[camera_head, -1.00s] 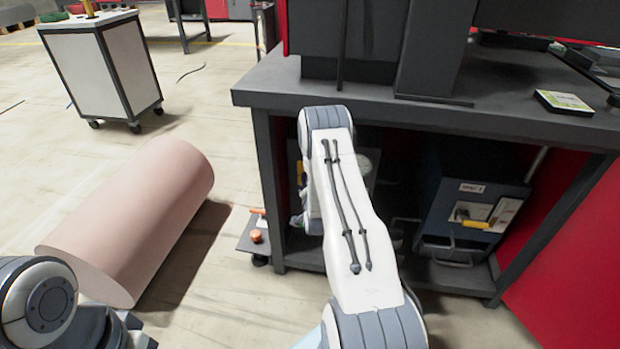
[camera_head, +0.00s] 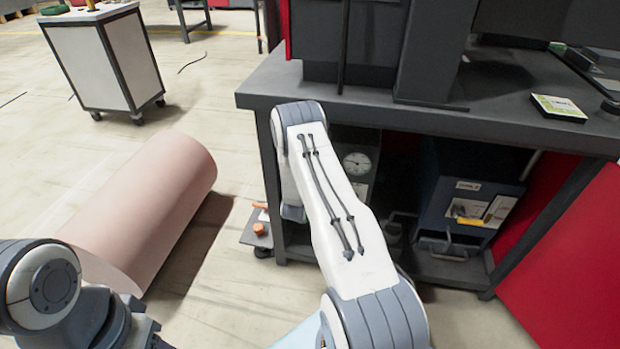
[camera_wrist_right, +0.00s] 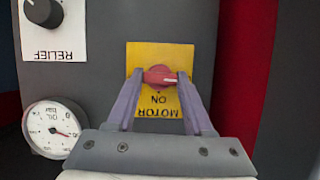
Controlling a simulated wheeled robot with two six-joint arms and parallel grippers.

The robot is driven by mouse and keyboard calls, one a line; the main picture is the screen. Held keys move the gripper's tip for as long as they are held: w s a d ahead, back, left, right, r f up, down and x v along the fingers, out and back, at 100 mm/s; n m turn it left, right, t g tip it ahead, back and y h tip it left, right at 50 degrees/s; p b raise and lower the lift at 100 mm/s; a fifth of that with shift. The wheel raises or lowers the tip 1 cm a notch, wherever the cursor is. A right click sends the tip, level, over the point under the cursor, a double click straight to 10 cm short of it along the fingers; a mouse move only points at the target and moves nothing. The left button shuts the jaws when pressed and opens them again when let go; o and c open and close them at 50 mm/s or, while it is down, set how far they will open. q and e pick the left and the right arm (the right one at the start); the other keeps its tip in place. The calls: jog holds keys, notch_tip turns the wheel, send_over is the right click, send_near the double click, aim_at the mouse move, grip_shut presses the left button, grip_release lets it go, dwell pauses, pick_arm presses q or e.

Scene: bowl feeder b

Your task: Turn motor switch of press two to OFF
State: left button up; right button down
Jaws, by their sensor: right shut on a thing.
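In the right wrist view, the red motor switch (camera_wrist_right: 159,76) sits on a yellow plate (camera_wrist_right: 146,55). The plate's words MOTOR and ON appear upside down below the knob. The knob's bar lies roughly crosswise; which mark it points to I cannot tell. My right gripper (camera_wrist_right: 158,80) is shut on the red knob, one finger on each side. In the head view, my right arm reaches under the dark bench and hides this gripper and the switch. My left arm shows at the lower left; its gripper is not in view.
The wrist view shows a RELIEF knob (camera_wrist_right: 44,10) and an oil gauge (camera_wrist_right: 52,129) left of the switch. In the head view, the dark bench (camera_head: 450,120) overhangs a blue-grey box (camera_head: 465,195). A pink roll (camera_head: 140,215) lies on the floor left; a cart (camera_head: 105,65) stands behind.

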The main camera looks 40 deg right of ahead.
dwell(0.4)
jog(key=shift+c, duration=1.4)
grip_release()
jog(key=p+v, duration=0.3)
jog(key=v, duration=0.7)
jog(key=shift+a, duration=0.25)
